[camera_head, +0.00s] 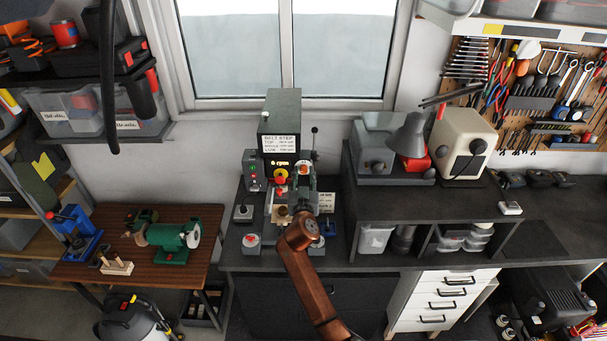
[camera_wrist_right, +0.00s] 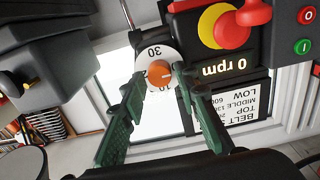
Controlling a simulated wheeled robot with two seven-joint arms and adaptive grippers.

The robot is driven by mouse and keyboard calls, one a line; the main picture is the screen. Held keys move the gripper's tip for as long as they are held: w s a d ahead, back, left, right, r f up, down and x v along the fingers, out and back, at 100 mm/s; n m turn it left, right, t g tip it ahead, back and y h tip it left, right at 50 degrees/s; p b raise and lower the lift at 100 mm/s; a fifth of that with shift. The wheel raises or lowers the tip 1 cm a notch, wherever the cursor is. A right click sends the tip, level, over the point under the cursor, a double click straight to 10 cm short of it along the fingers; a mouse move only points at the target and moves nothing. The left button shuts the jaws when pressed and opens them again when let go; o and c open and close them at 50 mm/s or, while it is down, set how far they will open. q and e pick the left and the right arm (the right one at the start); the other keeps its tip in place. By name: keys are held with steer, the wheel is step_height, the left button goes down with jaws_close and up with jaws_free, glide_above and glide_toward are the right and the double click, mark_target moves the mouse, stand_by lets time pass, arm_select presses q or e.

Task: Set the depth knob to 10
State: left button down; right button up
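The depth knob (camera_wrist_right: 158,73) is an orange hub on a white numbered dial on the drill press (camera_head: 283,120). My left gripper is not in view.
Beside the knob are a red and yellow stop button (camera_wrist_right: 224,26) and a display reading "0 rpm" (camera_wrist_right: 224,68). A control box (camera_head: 252,170) stands left of the press.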

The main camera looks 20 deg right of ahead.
jaws_close()
steer(key=shift+n, duration=0.3)
